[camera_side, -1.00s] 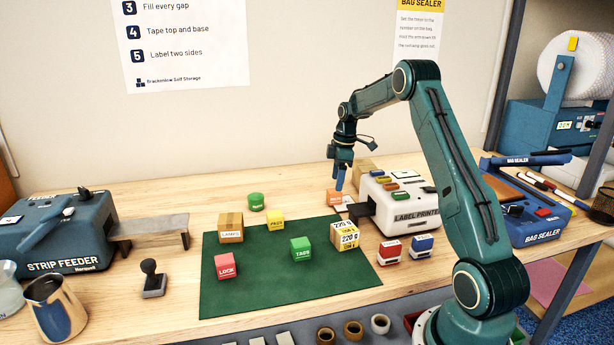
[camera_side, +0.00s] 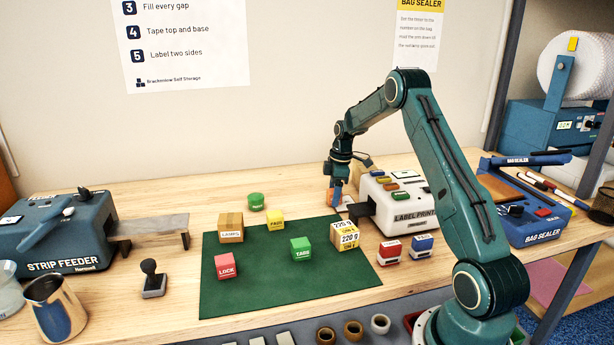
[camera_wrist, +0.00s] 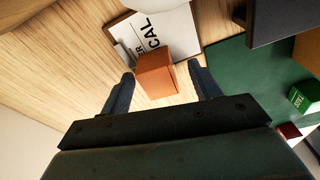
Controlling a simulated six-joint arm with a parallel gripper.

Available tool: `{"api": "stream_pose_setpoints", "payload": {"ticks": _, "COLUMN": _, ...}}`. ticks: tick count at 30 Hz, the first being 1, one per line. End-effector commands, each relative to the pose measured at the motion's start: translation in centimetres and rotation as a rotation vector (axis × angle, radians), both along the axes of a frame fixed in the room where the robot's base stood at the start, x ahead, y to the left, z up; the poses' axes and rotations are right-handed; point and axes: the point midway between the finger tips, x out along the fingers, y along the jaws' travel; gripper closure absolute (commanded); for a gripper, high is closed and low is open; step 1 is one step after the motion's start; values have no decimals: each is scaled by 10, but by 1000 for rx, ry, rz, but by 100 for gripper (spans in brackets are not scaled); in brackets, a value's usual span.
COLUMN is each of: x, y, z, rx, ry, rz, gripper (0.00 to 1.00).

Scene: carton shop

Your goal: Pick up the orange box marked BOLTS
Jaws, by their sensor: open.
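The orange box (camera_side: 334,197) stands on the wooden bench beside the label printer, back from the green mat. In the side view my gripper (camera_side: 336,190) is down over it, and its fingers hide most of the box and its lettering. In the wrist view the orange box (camera_wrist: 155,75) lies between the tips of my two open fingers (camera_wrist: 160,82). No lettering is readable on the face seen there.
The label printer (camera_side: 405,211) stands close to the right of the orange box. The green mat (camera_side: 270,285) holds several boxes, including green TABS (camera_side: 301,248) and red LOCK (camera_side: 226,266). Bare wood lies left of the box.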

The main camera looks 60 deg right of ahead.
Motion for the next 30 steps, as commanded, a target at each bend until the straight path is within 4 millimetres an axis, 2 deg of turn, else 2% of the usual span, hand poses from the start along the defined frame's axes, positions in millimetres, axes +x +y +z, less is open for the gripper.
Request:
{"api": "stream_pose_setpoints", "payload": {"ticks": 8, "x": 0, "y": 0, "z": 0, "rx": 0, "ry": 0, "rz": 0, "gripper": 38}}
{"api": "stream_pose_setpoints", "payload": {"ticks": 11, "x": 0, "y": 0, "z": 0, "rx": 0, "ry": 0, "rz": 0, "gripper": 53}}
{"api": "stream_pose_setpoints", "payload": {"ticks": 17, "x": 0, "y": 0, "z": 0, "rx": -1, "ry": -1, "rz": 0, "gripper": 92}}
{"api": "stream_pose_setpoints", "payload": {"ticks": 30, "x": 0, "y": 0, "z": 4, "rx": -1, "ry": -2, "rz": 0, "gripper": 92}}
